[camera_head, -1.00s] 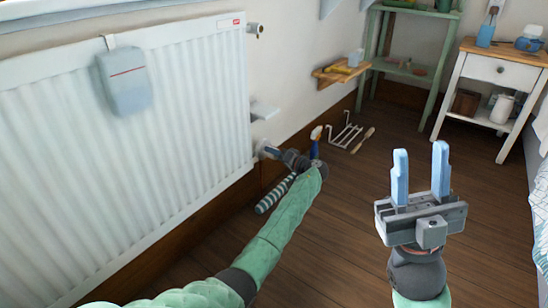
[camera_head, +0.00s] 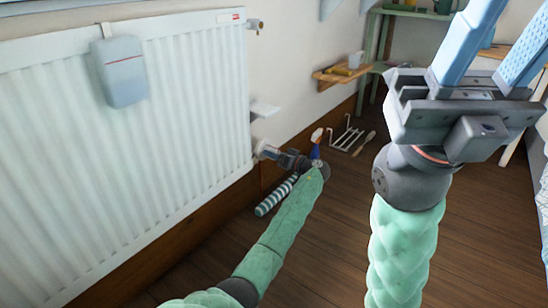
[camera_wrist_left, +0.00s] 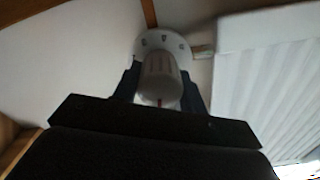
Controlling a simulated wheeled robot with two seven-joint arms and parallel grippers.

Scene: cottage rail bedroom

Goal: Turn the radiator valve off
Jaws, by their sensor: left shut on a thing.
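The white radiator (camera_head: 130,150) hangs on the left wall in the head view. Its valve (camera_head: 259,144) is low at the right end, mostly hidden by my left gripper (camera_head: 266,152), which is shut on it. In the left wrist view, the pale valve knob (camera_wrist_left: 159,72) sits between the two dark fingers of my left gripper (camera_wrist_left: 160,88). A red mark shows low on the knob, and a round collar with dark marks is behind it. My right gripper (camera_head: 500,42) is large and close at the upper right, with its blue fingers apart and empty.
A striped roll (camera_head: 276,195), a spray bottle (camera_head: 316,143), a white wire rack (camera_head: 346,137) and a brush (camera_head: 364,143) are on the floor near the valve. A wooden shelf (camera_head: 341,74) is farther along the wall.

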